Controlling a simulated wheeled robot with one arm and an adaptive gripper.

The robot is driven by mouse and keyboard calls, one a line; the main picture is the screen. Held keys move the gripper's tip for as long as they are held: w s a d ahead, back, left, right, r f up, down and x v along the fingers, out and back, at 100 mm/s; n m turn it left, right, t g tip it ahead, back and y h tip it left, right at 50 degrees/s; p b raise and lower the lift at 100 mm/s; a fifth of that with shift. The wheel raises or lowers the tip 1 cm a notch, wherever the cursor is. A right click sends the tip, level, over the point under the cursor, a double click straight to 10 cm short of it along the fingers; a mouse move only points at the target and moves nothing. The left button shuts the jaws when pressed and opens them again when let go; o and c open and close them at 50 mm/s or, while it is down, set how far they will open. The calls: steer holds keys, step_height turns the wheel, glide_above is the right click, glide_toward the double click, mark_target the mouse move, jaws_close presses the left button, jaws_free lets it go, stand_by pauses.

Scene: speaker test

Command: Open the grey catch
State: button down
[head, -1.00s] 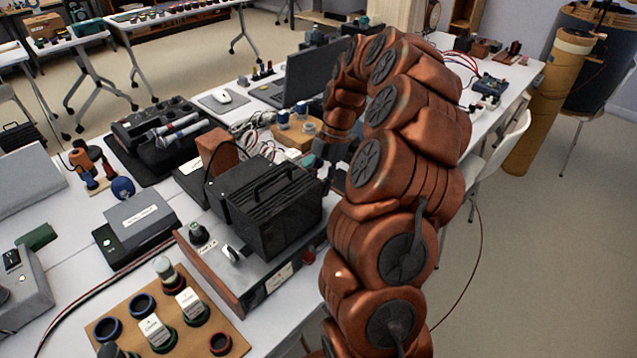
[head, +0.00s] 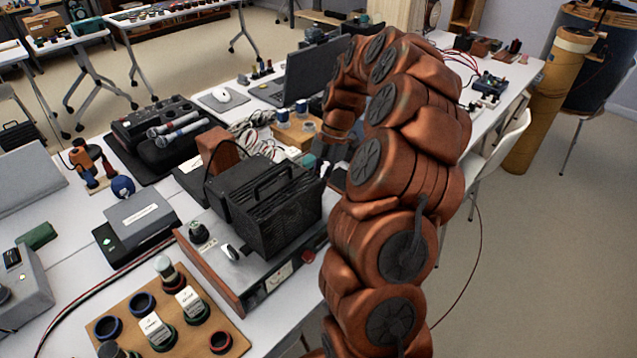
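A black ribbed box with a top handle (head: 278,212) sits on a grey panel unit with wooden ends (head: 262,278) on the white table. A small silver-grey lever (head: 231,252) is on the panel to the left of the box; I cannot tell if it is the grey catch. No other part is clearly a grey catch. My gripper (head: 327,163) is dark and small at the end of my arm, by the far right corner of the black box. My arm partly hides it, and whether it touches the box or is open cannot be told.
A wooden board with knobs and rings (head: 168,325) lies at the front. A grey box (head: 139,219) stands left of the panel unit. A black tray with two microphones (head: 170,133), a wooden block with jars (head: 295,130) and a laptop (head: 308,73) are behind.

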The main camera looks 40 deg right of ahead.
steer(key=shift+f+m+b, duration=0.1)
steer(key=shift+m+b, duration=0.3)
steer(key=shift+b, duration=0.15)
steer(key=shift+f+m+t+b, duration=0.1)
steer(key=shift+m+t+b, duration=0.3)
steer(key=shift+m+b, duration=0.3)
steer(key=m+t+b, duration=0.1)
steer(key=m+b, duration=0.2)
steer(key=m+t+b, duration=0.1)
steer(key=m+b, duration=0.2)
steer(key=shift+s, duration=0.2)
steer(key=m+t+h+b, duration=0.1)
steer(key=m+h+b, duration=0.1)
steer(key=m+b, duration=0.1)
steer(key=shift+a+m, duration=0.1)
steer(key=shift+m, duration=0.6)
steer(key=shift+a+r+m+t+h+b, duration=0.1)
steer(key=shift+m+t+h+b, duration=0.4)
steer(key=shift+m, duration=0.65)
steer(key=shift+r+m+t+h+b, duration=0.1)
steer(key=shift+m+h+b, duration=0.1)
steer(key=shift+m+b, duration=0.7)
steer(key=shift+m, duration=0.35)
steer(key=c, duration=1.2)
jaws_free()
steer(key=shift+c, duration=0.2)
